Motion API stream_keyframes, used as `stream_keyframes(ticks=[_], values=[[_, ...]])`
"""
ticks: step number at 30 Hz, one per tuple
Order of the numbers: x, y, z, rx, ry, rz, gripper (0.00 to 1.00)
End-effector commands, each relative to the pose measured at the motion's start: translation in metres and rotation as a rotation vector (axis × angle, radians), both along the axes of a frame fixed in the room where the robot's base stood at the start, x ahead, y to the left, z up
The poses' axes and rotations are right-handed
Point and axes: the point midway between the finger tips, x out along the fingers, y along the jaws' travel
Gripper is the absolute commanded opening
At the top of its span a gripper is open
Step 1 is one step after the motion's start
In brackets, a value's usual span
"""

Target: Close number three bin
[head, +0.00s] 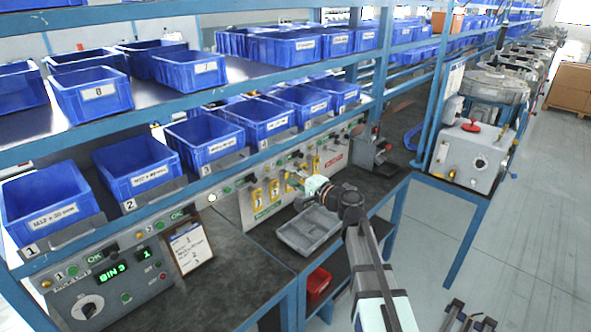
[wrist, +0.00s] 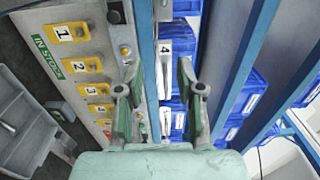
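The number three bin (head: 205,138) is a blue open-topped box in the lower shelf row, above a grey front strip with a "3" label, between bins 2 and 4. My gripper (head: 303,184) is to its lower right, in front of the control panel (head: 235,208). In the wrist view my gripper (wrist: 161,90) has its green fingers apart with nothing held between them. A "4" label (wrist: 165,47) and blue bins (wrist: 176,120) show behind the fingers. I cannot make out bin 3 in the wrist view.
The panel has yellow numbered tags (wrist: 92,89) with handles. A display (head: 112,273) reads BIN3 and 1. A grey tray (head: 308,232) lies below my gripper. Blue shelf posts and rails (head: 200,70) bound the space. A grey machine (head: 470,155) stands at right.

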Motion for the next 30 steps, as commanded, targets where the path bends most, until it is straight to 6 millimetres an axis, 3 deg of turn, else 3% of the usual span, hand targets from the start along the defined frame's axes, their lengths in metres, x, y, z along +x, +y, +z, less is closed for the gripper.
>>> stream_keyframes(ticks=[15,21,30], values=[[-0.063,-0.064,-0.004,0.001,-0.001,-0.003,0.37],[-0.074,-0.077,-0.002,0.0,0.0,-0.002,0.37],[-0.077,-0.08,-0.001,0.0,0.0,0.0,0.37]])
